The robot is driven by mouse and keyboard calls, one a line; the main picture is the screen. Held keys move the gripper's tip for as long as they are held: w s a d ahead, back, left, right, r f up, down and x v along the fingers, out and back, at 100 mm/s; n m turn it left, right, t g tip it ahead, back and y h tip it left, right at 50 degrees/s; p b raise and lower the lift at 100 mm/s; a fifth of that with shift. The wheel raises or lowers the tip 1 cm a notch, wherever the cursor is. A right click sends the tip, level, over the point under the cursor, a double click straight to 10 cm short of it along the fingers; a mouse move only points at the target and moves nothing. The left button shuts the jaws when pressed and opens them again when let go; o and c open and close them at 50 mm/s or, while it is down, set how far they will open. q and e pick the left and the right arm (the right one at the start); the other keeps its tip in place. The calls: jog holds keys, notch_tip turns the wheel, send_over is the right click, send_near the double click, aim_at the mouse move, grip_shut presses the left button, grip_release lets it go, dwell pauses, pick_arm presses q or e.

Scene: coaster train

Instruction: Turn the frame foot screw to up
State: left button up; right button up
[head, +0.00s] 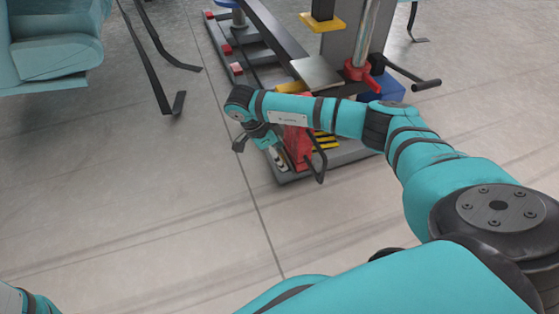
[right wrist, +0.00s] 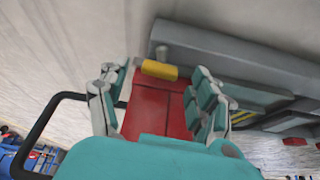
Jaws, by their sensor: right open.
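A red block-like part (head: 297,145) with a black bent handle (head: 319,165) stands at the near end of the grey frame (head: 350,155); I take it for the frame foot screw, but its marking is not readable. My right gripper (head: 262,140) is at its left side, partly hidden behind my arm. In the right wrist view the open fingers of my right gripper (right wrist: 163,88) stand on both sides of the red part (right wrist: 155,105). A yellow piece (right wrist: 159,69) sits at its far end. Contact cannot be told. My left gripper is out of view.
A teal seat (head: 55,50) stands at the upper left with black bent bars (head: 160,70) beside it. A red collar on a post (head: 362,72) and a black lever (head: 425,84) are behind my right arm. The floor at left is clear.

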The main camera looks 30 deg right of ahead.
jog(key=shift+d+f, duration=0.25)
jog(key=shift+f, duration=0.25)
jog(key=shift+s, duration=0.1)
jog(key=c, duration=1.2)
jog(key=shift+o, duration=0.2)
jog(key=shift+r+p, duration=0.15)
jog(key=shift+p, duration=0.25)
jog(key=n+t+p, duration=0.1)
jog(key=n+p, duration=0.2)
jog(key=shift+s+r, duration=0.15)
jog(key=n+t+p, duration=0.1)
jog(key=n+p, duration=0.1)
jog(key=p, duration=0.1)
jog(key=shift+n, duration=0.4)
jog(key=shift+s+f+n+t+p, duration=0.1)
jog(key=shift+f+n+t+p, duration=0.2)
jog(key=shift+n+p, duration=0.4)
